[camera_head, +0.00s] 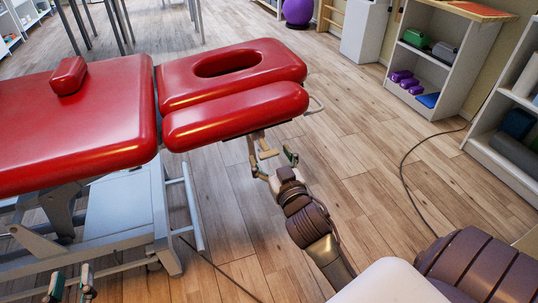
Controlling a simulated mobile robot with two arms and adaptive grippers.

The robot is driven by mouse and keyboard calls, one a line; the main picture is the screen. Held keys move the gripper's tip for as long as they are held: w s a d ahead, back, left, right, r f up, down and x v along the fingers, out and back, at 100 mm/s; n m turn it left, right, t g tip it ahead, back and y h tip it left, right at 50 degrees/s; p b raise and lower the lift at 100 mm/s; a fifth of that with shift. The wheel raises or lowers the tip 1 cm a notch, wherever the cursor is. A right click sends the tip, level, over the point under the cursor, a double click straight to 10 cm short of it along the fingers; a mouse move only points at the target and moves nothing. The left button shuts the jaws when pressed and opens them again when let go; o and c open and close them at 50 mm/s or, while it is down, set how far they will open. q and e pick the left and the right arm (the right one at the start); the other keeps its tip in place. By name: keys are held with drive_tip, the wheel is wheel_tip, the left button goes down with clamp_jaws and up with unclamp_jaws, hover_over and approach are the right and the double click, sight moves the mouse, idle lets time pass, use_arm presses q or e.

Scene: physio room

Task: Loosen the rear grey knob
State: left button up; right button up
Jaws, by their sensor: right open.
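A red padded treatment table (75,125) has a head section (235,72) with an oval face hole. A red side pad (235,115) lies along its near edge. Under the pad's right end is a small pale bracket (267,154). I cannot make out a grey knob; it may be hidden under the pad or by my gripper. My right gripper (275,164) is open just below this bracket, its fingers on either side of its lower part; I cannot tell if they touch. My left gripper (70,280) is low at the bottom left, fingers apart, with nothing seen between them.
A red bolster (68,76) lies on the table. The grey table frame (170,220) stands at the left. A black cable (405,170) runs over the wooden floor. White shelves (440,60) with purple dumbbells (405,82) and a purple ball (298,11) are further back. Floor right of the table is mostly clear.

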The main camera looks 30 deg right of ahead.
use_arm(q)
drive_tip(key=shift+d+r+t, duration=0.1)
drive_tip(key=shift+r+t, duration=0.3)
drive_tip(key=shift+r, duration=0.15)
use_arm(e)
drive_tip(key=shift+x, duration=0.8)
